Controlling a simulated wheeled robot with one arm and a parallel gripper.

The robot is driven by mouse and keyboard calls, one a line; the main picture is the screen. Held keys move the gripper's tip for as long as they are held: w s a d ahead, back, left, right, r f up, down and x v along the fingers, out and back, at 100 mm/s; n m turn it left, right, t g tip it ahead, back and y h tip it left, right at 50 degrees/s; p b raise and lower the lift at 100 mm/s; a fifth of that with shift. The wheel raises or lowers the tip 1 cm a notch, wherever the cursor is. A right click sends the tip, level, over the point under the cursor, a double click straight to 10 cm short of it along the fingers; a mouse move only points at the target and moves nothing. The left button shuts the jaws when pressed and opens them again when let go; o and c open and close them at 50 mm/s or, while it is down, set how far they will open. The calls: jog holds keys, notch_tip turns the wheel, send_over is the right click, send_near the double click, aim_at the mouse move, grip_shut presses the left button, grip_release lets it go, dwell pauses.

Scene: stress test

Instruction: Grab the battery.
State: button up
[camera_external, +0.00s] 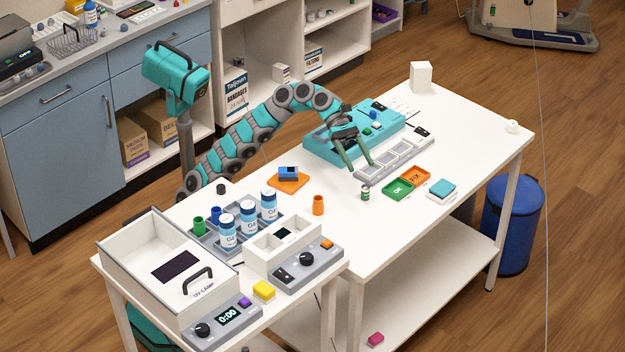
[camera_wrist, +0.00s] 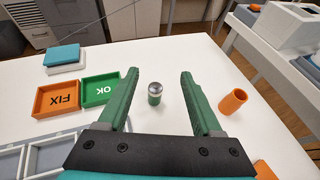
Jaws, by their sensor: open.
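The battery (camera_external: 365,193) is a small green cylinder with a silver top. It stands upright on the white table near the front edge. In the wrist view the battery (camera_wrist: 155,94) shows ahead, in the gap between my two green fingers. My gripper (camera_external: 360,168) is open and empty, just above and behind the battery in the external view. In the wrist view my gripper (camera_wrist: 160,82) has its fingers spread wide, apart from the battery on both sides. No contact shows.
The green OK tray (camera_external: 397,189) and orange FIX tray (camera_external: 415,176) lie right of the battery. An orange cup (camera_external: 318,205) stands to its left, also seen in the wrist view (camera_wrist: 233,101). A grey compartment tray (camera_external: 395,157) lies behind. The table around the battery is clear.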

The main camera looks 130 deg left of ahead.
send_near(368, 192)
jog(key=shift+x, duration=1.85)
jog(key=shift+d+f, duration=0.2)
jog(key=shift+d, duration=0.05)
jog(key=x, duration=0.7)
jog(key=shift+w, duration=0.4)
grip_shut()
